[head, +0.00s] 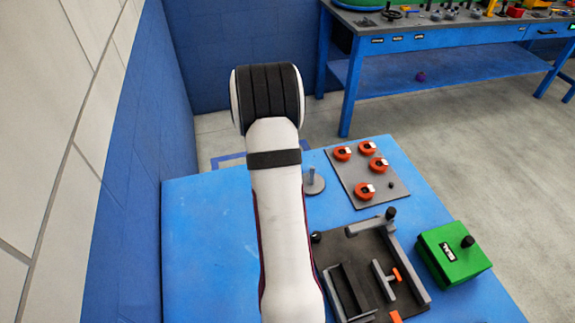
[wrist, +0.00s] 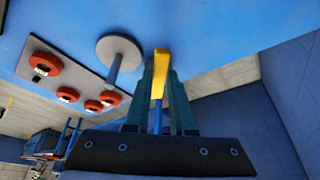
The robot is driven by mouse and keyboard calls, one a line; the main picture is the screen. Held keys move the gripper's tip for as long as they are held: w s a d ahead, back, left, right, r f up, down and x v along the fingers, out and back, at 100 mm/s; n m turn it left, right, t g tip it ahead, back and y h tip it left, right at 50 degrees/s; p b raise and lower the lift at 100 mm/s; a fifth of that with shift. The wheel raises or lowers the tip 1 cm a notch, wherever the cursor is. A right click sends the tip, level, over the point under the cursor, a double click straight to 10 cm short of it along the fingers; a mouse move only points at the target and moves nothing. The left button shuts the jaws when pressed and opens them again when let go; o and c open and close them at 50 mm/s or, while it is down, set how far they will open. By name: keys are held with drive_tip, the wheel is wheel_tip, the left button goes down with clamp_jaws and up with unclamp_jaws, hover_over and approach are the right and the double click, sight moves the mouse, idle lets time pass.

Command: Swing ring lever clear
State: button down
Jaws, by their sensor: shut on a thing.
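In the wrist view my gripper (wrist: 160,82) is shut on a narrow yellow piece (wrist: 160,58) that sticks out past the fingertips. A blue part shows between the fingers nearer the palm. I cannot tell whether the yellow piece belongs to the ring lever. A grey round disc with a post (wrist: 120,50) is just left of the fingers, apparently apart from them. The disc also shows in the head view (head: 313,187), beside my arm, which hides my gripper there. A dark fixture (head: 365,265) carries grey bars, a black-knobbed lever (head: 388,215) and a T-handle with an orange tip (head: 386,277).
A grey plate (head: 346,181) with several orange round pieces lies at the back of the blue table (head: 210,240). A green box (head: 450,255) with a black knob stands at the right. A blue wall (head: 165,110) borders the left. A workbench (head: 440,45) stands behind.

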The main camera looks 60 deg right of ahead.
drive_tip(key=w+m, duration=0.1)
drive_tip(key=w+m+g, duration=0.1)
drive_tip(key=m, duration=0.1)
drive_tip(key=m+g, duration=0.1)
drive_tip(key=m, duration=0.1)
drive_tip(key=shift+w+d, duration=0.2)
drive_tip(key=shift+w, duration=0.2)
drive_tip(key=shift+m, duration=0.3)
drive_tip(key=c, duration=0.8)
unclamp_jaws()
drive_tip(key=shift+y, duration=0.3)
drive_tip(key=shift+o, duration=0.2)
drive_tip(key=v, duration=1.5)
drive_tip(key=shift+a+r, duration=0.2)
drive_tip(key=shift+r, duration=0.15)
drive_tip(key=shift+w, duration=0.1)
